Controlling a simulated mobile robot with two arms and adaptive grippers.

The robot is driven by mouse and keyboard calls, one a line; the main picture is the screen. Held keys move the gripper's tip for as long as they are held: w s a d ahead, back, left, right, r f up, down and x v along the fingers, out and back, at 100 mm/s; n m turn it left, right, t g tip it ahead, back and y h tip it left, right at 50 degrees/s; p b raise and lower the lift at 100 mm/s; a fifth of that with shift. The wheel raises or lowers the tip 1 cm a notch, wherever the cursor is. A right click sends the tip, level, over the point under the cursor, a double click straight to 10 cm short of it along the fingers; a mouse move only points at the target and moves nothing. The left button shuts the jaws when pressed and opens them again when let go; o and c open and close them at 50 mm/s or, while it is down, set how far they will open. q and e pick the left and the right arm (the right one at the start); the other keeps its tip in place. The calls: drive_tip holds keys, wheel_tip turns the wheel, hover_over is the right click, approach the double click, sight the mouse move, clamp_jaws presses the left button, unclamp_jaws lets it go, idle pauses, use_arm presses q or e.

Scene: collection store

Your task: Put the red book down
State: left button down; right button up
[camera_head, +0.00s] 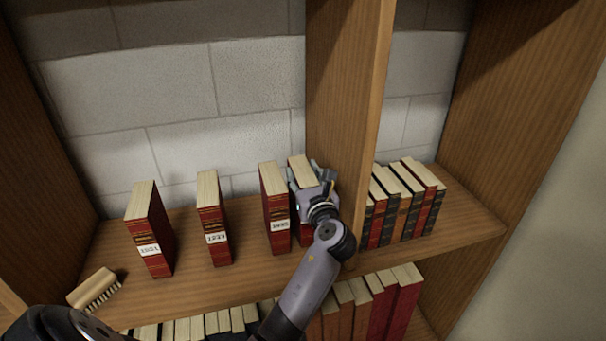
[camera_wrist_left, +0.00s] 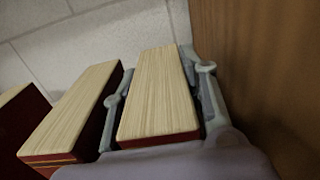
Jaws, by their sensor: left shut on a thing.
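My left gripper (camera_head: 312,182) is shut on a red book (camera_head: 302,167) that is upright on the wooden shelf, just left of the vertical divider. In the left wrist view the fingers (camera_wrist_left: 158,100) lie on both sides of this red book (camera_wrist_left: 160,92), whose cream page edges face up. Its front is mostly hidden behind the gripper, and I cannot tell whether its bottom touches the shelf. Another red book (camera_head: 276,210) with a white label stands close on its left; it also shows in the left wrist view (camera_wrist_left: 78,112). My right gripper is not in view.
Two more labelled red books (camera_head: 215,220) (camera_head: 152,232) stand apart further left. A brush (camera_head: 95,288) lies at the shelf's left front. The divider (camera_head: 345,110) is close to the gripper's right. Several books (camera_head: 405,205) stand beyond it, and more fill the shelf below.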

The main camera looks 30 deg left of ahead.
use_arm(q)
drive_tip(key=shift+r, duration=0.1)
drive_tip(key=c, duration=1.2)
unclamp_jaws()
drive_tip(key=shift+c, duration=0.2)
drive_tip(key=shift+s+d, duration=0.1)
drive_tip(key=b+v, duration=0.2)
drive_tip(key=v, duration=1)
drive_tip(key=shift+b, duration=0.4)
